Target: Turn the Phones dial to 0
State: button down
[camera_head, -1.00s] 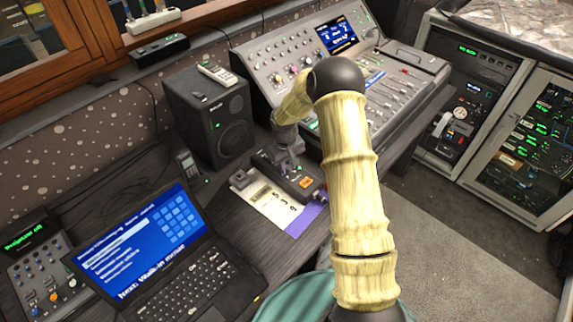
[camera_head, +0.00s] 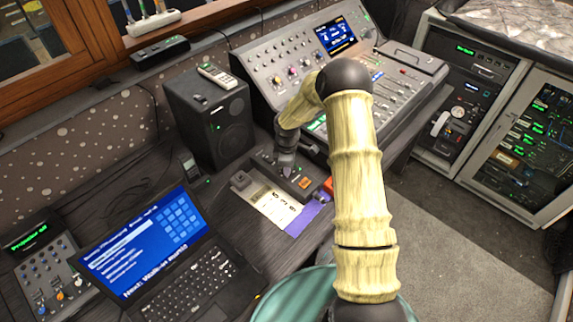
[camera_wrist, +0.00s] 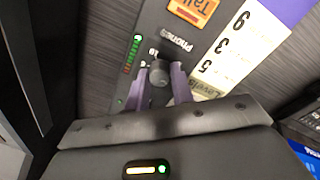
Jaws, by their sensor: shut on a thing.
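The Phones dial (camera_wrist: 159,74) is a small dark round knob on a black talkback box, beside the printed word "Phones" in the wrist view. My gripper (camera_wrist: 159,82) has its two purple fingers on either side of the dial and is shut on it. The fingers hide part of the dial's edge and scale, and I cannot read its setting. In the head view my gripper (camera_head: 285,168) reaches down onto the talkback box (camera_head: 303,184); the dial is hidden there.
An orange Talk button (camera_wrist: 193,10) and a green-lit level meter (camera_wrist: 132,53) are close to the dial. A numbered card (camera_head: 272,205) lies in front of the box. A speaker (camera_head: 212,115), mixing console (camera_head: 290,65) and laptop (camera_head: 150,255) stand around it.

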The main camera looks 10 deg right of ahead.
jog(key=n+p, duration=0.2)
jog(key=n, duration=0.3)
jog(key=shift+a+r+n, duration=0.1)
jog(key=shift+n, duration=0.2)
jog(key=n+p, duration=0.1)
jog(key=n, duration=0.3)
jog(key=shift+n+y, duration=0.3)
jog(key=c, duration=1.2)
grip_release()
jog(key=shift+s, duration=0.1)
